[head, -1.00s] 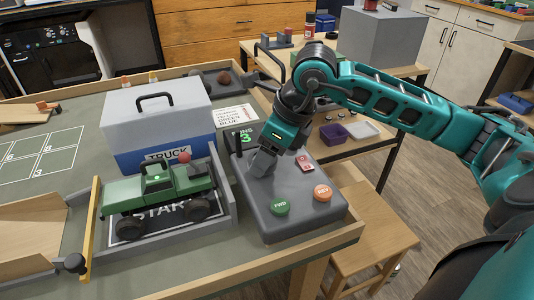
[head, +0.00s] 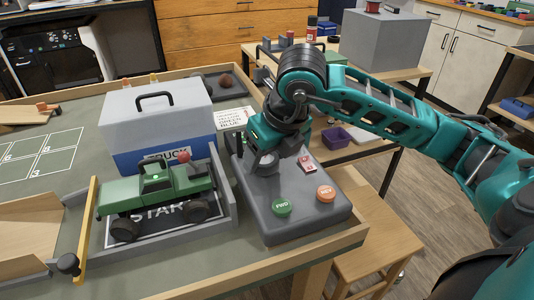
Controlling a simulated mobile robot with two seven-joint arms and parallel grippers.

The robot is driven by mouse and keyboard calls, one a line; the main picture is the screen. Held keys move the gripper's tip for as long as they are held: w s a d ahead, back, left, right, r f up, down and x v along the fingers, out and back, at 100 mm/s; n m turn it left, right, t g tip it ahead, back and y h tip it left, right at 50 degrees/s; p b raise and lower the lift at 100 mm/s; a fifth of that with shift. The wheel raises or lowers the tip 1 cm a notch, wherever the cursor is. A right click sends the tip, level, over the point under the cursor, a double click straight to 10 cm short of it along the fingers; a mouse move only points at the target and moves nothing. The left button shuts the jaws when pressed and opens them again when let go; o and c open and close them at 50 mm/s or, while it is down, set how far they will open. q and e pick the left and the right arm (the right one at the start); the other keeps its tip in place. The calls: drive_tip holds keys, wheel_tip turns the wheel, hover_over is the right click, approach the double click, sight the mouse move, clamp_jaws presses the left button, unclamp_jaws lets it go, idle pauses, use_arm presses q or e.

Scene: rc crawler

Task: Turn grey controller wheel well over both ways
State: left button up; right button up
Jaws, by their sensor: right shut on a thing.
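The grey controller (head: 300,222) sits at the right edge of the table, with a green FWD button (head: 282,207), an orange REV button (head: 326,193) and a red button (head: 307,163) on top. My right gripper (head: 264,163) is at the controller's upper left, pointing down, shut on the controller wheel. The wheel is mostly hidden by the gripper. The green truck (head: 155,190) stands on the START mat (head: 165,222), left of the controller. My left gripper is not in view.
A grey and blue TRUCK box (head: 155,118) stands behind the truck. A yellow bar (head: 87,228) and a wooden ramp (head: 25,230) are at the left. A wooden stool (head: 375,245) stands right of the table.

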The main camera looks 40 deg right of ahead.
idle(0.3)
drive_tip(key=o, duration=1.1)
drive_tip(key=shift+c, duration=0.2)
drive_tip(key=shift+r, duration=0.1)
drive_tip(key=p+v, duration=0.3)
drive_tip(key=v, duration=0.9)
drive_tip(key=shift+s+r, duration=0.15)
drive_tip(key=shift+r, duration=0.2)
